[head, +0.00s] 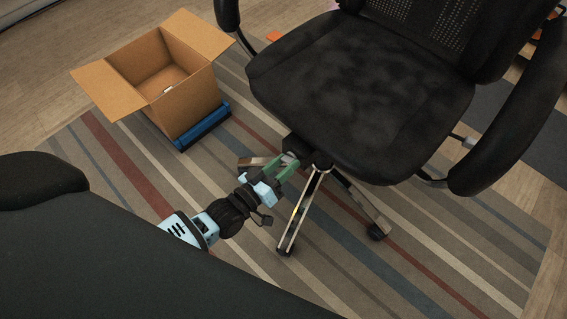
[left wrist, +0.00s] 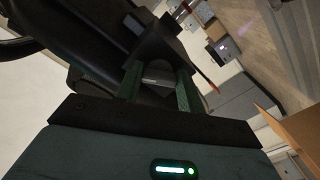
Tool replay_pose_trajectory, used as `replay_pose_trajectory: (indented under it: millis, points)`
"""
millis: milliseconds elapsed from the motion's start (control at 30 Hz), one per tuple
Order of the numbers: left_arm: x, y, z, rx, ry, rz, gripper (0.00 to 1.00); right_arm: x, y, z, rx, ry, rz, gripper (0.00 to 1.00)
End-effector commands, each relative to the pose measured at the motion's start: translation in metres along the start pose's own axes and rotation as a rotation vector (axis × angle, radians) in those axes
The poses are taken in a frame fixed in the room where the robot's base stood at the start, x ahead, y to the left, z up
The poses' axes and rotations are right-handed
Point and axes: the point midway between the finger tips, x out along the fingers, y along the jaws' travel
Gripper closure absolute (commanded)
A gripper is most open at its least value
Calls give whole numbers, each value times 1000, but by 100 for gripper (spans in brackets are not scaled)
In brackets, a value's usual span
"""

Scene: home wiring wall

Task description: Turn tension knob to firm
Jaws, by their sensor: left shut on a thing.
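The black office chair (head: 365,85) stands on the striped rug, its seat facing up. My left gripper (head: 288,163) reaches in from the left, under the front edge of the seat. In the left wrist view, its two green fingers (left wrist: 158,80) sit on either side of a dark part with a paler end, which looks like the tension knob (left wrist: 156,73), under the dark seat mechanism. The gripper is shut on it. The knob is mostly hidden by the gripper and seat in the head view, and its setting cannot be read. My right gripper is out of view.
An open cardboard box (head: 185,95) sits on a blue base (head: 205,125) at the back left. The chair's metal legs (head: 300,215) and casters are close beside my left gripper. The striped rug (head: 425,255) is clear in front of the chair.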

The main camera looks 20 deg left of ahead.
Motion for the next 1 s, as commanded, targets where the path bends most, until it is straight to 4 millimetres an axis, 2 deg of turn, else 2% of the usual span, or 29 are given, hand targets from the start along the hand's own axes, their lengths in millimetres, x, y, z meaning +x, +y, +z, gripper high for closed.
replay_pose_trajectory:
  millis: [200, 233, 367, 733, 1000]
  points:
    - [0, 0, 0, -1, 2, 0, 85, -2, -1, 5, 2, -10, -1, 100]
    - [0, 0, 0, -1, 2, 0, 58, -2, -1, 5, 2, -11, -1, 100]
    - [0, 0, 0, -1, 1, 0, 41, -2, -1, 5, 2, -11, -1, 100]
    - [-5, 0, 0, -1, -1, -1, 40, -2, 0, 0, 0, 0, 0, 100]
    - [-45, 0, -1, 0, -1, -1, 40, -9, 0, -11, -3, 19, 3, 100]
